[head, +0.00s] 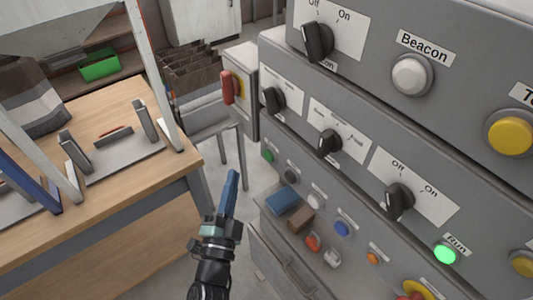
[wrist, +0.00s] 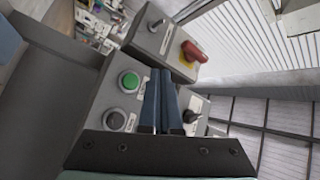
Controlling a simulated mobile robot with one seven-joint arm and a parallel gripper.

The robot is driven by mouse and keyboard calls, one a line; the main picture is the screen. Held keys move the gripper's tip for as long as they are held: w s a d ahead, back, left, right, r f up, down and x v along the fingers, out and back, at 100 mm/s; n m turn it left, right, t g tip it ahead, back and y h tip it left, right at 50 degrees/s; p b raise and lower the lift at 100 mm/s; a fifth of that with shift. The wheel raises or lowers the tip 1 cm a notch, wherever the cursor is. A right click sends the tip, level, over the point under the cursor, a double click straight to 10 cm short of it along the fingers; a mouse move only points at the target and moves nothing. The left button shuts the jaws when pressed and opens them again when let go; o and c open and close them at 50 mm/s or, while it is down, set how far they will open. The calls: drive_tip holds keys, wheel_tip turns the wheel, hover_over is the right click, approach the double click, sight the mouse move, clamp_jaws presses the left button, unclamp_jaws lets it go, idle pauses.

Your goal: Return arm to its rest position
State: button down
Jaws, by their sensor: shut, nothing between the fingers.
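My gripper (head: 231,190) is low in the middle of the head view, its blue fingers together and pointing up in the picture. It is shut and empty, in the gap between the wooden table and the grey control panel (head: 345,85). In the wrist view the shut fingers (wrist: 161,100) stand in front of a grey box face with a green button (wrist: 129,81) and a grey button (wrist: 115,120) to their left. I cannot tell whether the fingertips touch the panel.
A wooden table (head: 110,120) with upright metal parts stands at the left. A lit green button (head: 445,253) and several knobs are on the panel. A blue block (head: 283,200) and a brown block (head: 301,220) sit near the gripper's right. A red handle (head: 228,87) is farther back.

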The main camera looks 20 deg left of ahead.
drive_tip(key=w+d+r+n+t+y, duration=0.15)
drive_tip(key=r+n, duration=0.25)
drive_tip(key=r, duration=1.1)
drive_tip(key=w+d+r+n+t+y, duration=0.1)
drive_tip(key=w+r+n+t+y, duration=0.15)
drive_tip(key=r, duration=1.25)
drive_tip(key=s+d+r+n+t+h, duration=0.1)
drive_tip(key=s+d+r, duration=0.3)
drive_tip(key=r, duration=0.4)
drive_tip(key=s+d+r+n+t+h+p, duration=0.1)
drive_tip(key=s+d+r+h, duration=0.2)
drive_tip(key=s+d+r, duration=0.2)
drive_tip(key=s+d+r+n+t+h, duration=0.1)
drive_tip(key=s+d+r, duration=0.3)
drive_tip(key=r, duration=0.7)
drive_tip(key=shift+s+d+r+n+h, duration=0.15)
drive_tip(key=shift+d+r+n+h, duration=0.15)
drive_tip(key=shift+d+n+h, duration=0.4)
drive_tip(key=shift+d+m, duration=0.25)
